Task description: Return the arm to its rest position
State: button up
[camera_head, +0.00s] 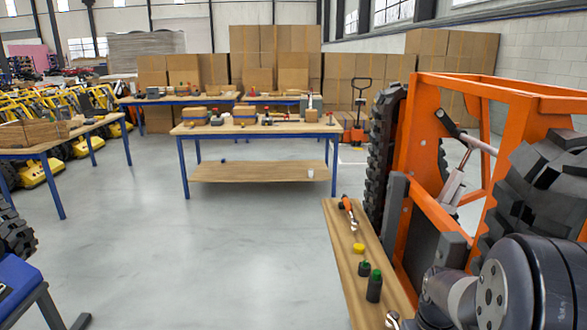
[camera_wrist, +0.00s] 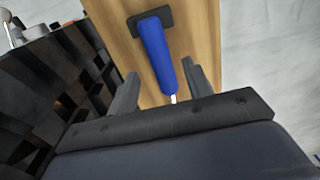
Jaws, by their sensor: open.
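My gripper (camera_wrist: 160,71) shows in the wrist view with its two dark fingers apart. A tool with a blue handle (camera_wrist: 158,55), a black end and a thin pale shaft lies on the wooden board (camera_wrist: 203,35). In the picture the handle appears between my fingers, with gaps on both sides; I cannot tell how far below them it is. In the head view my dark, rounded arm (camera_head: 525,285) is at the lower right, over the board's near end. My gripper itself cannot be made out there.
A workbench (camera_head: 256,128) stands ahead. The floor at left centre is clear.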

notch_tip(320, 180, down, 4)
jog(key=shift+f, duration=0.25)
notch_tip(320, 180, up, 12)
jog(key=r, duration=0.1)
notch_tip(320, 180, down, 13)
jog(key=shift+r, duration=0.1)
notch_tip(320, 180, up, 10)
jog(key=w+a+f+m+y, duration=0.1)
jog(key=w+a+m+y, duration=0.1)
jog(key=a+m+y, duration=0.4)
jog(key=w+a+f+m+y, duration=0.15)
jog(key=a+m, duration=0.25)
jog(key=a, duration=0.4)
jog(key=w+d+r+m+t, duration=0.1)
jog(key=w+d+m+t, duration=0.1)
jog(key=w+m+t, duration=0.2)
jog(key=w+d+r+m+t+p, duration=0.1)
jog(key=w+d+m+t, duration=0.2)
jog(key=w+m+t, duration=0.2)
jog(key=shift+d+m+t+y, duration=0.3)
jog(key=shift+m+t, duration=1.2)
jog(key=shift+t, duration=1)
